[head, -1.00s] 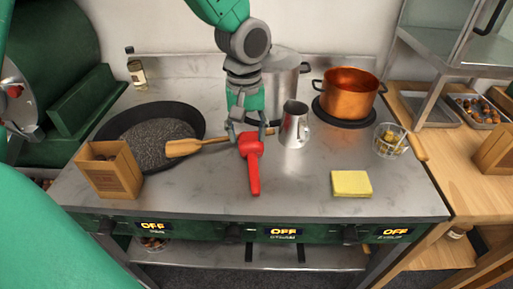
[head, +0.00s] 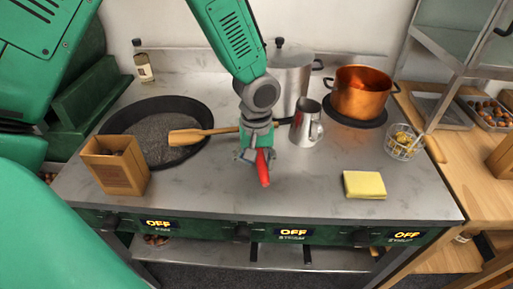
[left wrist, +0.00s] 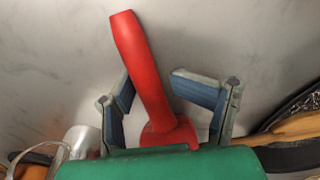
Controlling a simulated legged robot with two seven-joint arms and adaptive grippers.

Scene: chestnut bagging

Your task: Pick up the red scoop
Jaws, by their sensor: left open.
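The red scoop (head: 262,168) lies on the steel counter, its handle toward the front edge. My left gripper (head: 257,158) is over it and hides its bowl end in the head view. In the left wrist view, the scoop (left wrist: 147,70) runs between the two open fingers of my left gripper (left wrist: 165,100). Its handle extends beyond the fingertips and its base is partly hidden by my green gripper body. I cannot tell whether a finger touches it. My right gripper is not in view.
A metal pitcher (head: 305,124) stands just right of the gripper. A wooden spatula (head: 190,136) rests across the black pan (head: 205,110) at left. The counter's front middle is clear.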

